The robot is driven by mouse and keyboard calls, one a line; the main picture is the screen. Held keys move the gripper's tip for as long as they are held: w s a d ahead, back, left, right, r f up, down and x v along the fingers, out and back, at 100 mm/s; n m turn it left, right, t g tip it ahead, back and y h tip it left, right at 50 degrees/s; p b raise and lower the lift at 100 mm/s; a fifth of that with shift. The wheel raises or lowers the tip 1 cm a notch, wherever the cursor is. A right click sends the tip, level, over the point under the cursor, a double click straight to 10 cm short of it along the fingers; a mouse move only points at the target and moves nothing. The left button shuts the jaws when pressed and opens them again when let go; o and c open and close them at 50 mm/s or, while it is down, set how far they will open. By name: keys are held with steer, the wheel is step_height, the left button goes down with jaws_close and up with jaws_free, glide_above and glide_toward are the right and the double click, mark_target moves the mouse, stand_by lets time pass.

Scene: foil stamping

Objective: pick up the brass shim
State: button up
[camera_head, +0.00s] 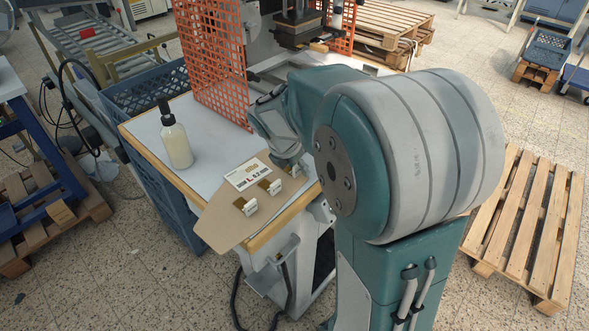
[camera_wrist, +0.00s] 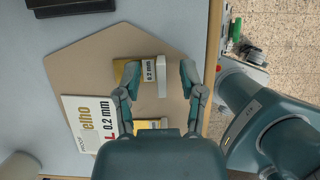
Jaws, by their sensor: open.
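Small brass shims, each with a white block at one end, lie on a tan board (camera_head: 222,224) on the table. In the head view one shim (camera_head: 240,203) is nearest the board's front corner and another (camera_head: 264,184) is behind it. A third, farther back, is partly hidden by my gripper (camera_head: 287,160). In the wrist view my gripper (camera_wrist: 159,76) is open and empty. A brass shim (camera_wrist: 122,69) with a white block marked 0.2 mm (camera_wrist: 150,70) shows at and between its fingertips. Another shim (camera_wrist: 150,124) shows closer to the palm, partly covered. Contact cannot be told.
A printed white card (camera_wrist: 88,122) marked 0.2 mm lies on the board, also in the head view (camera_head: 243,174). A white bottle with a black top (camera_head: 175,138) stands on the table (camera_head: 145,130). An orange mesh guard (camera_head: 213,65) and a press (camera_head: 298,25) stand behind.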

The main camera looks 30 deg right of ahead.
jaws_close()
steer(key=shift+r, duration=0.1)
